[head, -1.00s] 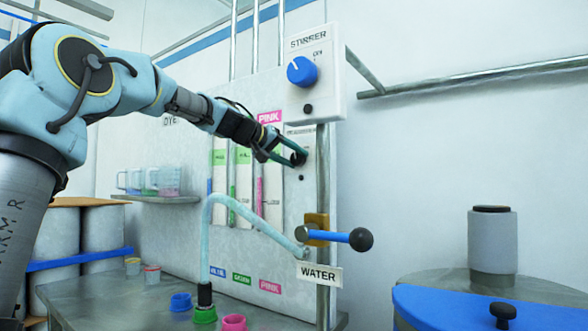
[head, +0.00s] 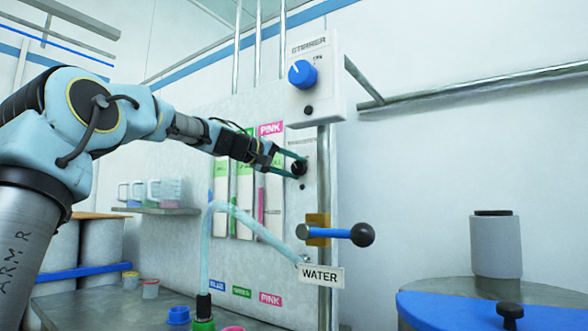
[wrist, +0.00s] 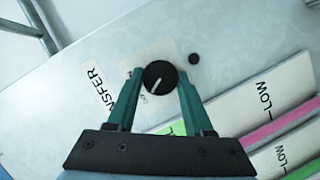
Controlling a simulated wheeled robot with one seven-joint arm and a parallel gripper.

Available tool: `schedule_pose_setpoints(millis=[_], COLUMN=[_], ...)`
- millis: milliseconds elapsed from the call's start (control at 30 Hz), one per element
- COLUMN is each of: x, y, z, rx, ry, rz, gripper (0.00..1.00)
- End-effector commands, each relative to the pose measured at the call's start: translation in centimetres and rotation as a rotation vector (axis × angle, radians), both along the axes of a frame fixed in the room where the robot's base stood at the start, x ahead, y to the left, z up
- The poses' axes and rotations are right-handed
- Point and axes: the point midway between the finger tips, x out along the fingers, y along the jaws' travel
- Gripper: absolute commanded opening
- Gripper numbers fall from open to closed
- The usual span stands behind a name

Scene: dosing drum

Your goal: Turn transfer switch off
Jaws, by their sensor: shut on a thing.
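The transfer switch is a round black knob with a pale pointer line (wrist: 160,78), on the grey panel beside a label reading "...NSFER" (wrist: 97,87). In the head view the knob (head: 299,168) sits below the stirrer box, partly covered by my fingers. My gripper (wrist: 160,84) has its two green fingers on either side of the knob and is shut on it. My gripper (head: 292,164) reaches it from the left in the head view. The pointer slants in the wrist view; the fingers hide part of the switch's markings.
The stirrer box (head: 314,75) with a blue knob is just above. A water valve with a blue handle (head: 335,233) sticks out below. Level tubes marked pink and green stand left of the switch. A blue-lidded drum (head: 480,310) is at lower right.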

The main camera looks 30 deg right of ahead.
Motion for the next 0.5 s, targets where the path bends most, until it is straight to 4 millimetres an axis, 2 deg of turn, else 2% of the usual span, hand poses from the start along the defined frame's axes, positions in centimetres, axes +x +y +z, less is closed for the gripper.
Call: schedule_pose_setpoints(millis=[167, 200, 433, 500], x=[0.04, 0.04, 0.03, 0.03], y=[0.02, 0.02, 0.01, 0.01], z=[0.0, 0.0, -0.01, -0.01], rx=[-0.001, -0.001, -0.001, 0.0], ry=[0.002, 0.002, 0.001, 0.0], rz=[0.001, 0.001, 0.001, 0.0], gripper=[0.0, 0.56, 0.82, 0.82])
